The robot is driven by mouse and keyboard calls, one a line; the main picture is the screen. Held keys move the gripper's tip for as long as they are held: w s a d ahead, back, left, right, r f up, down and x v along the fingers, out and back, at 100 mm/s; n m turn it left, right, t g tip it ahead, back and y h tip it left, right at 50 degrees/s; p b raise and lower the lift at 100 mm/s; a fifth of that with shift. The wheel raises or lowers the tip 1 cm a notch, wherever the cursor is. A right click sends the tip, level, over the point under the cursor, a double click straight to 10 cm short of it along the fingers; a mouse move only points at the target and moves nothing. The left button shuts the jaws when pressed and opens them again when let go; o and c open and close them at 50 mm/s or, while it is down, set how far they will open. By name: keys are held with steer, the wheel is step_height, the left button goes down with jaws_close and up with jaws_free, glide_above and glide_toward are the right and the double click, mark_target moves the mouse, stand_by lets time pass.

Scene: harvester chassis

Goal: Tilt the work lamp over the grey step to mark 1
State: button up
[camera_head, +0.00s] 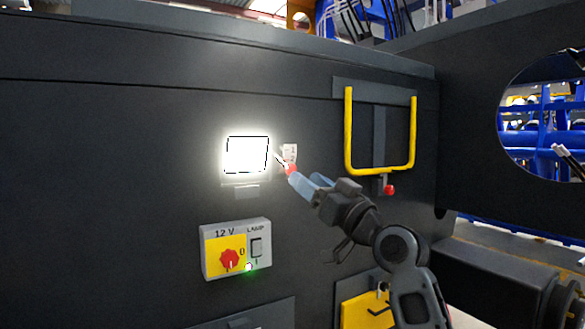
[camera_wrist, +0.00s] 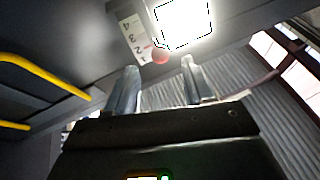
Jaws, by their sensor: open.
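The work lamp (camera_head: 247,155) is a lit, glaring white square on the dark chassis wall; it also shows in the wrist view (camera_wrist: 185,28). Right beside it is a small white mark plate (camera_head: 289,151), whose numbers show in the wrist view (camera_wrist: 131,32). A small red knob (camera_wrist: 160,56) sits at the low-number end of the plate. My gripper (camera_wrist: 158,68) is open, with the knob just beyond and between its fingertips in the picture. In the head view my gripper (camera_head: 291,171) reaches the knob from the lower right. Whether the fingers touch it, I cannot tell.
A 12 V lamp switch box (camera_head: 236,248) with a red rotary knob and a green light is below the lamp. A yellow U-shaped handle (camera_head: 380,170) stands out at the right, near my arm. A grey ledge (camera_head: 262,314) shows at the bottom edge.

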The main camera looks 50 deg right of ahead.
mark_target(295, 166)
steer(key=p+x, duration=0.1)
steer(key=x, duration=0.4)
steer(key=shift+w+r, duration=0.1)
steer(key=shift+r, duration=0.05)
steer(key=shift+w+r+p, duration=0.1)
steer(key=shift+w+p, duration=0.3)
steer(key=shift+w, duration=0.2)
steer(key=shift+c, duration=0.4)
jaws_close()
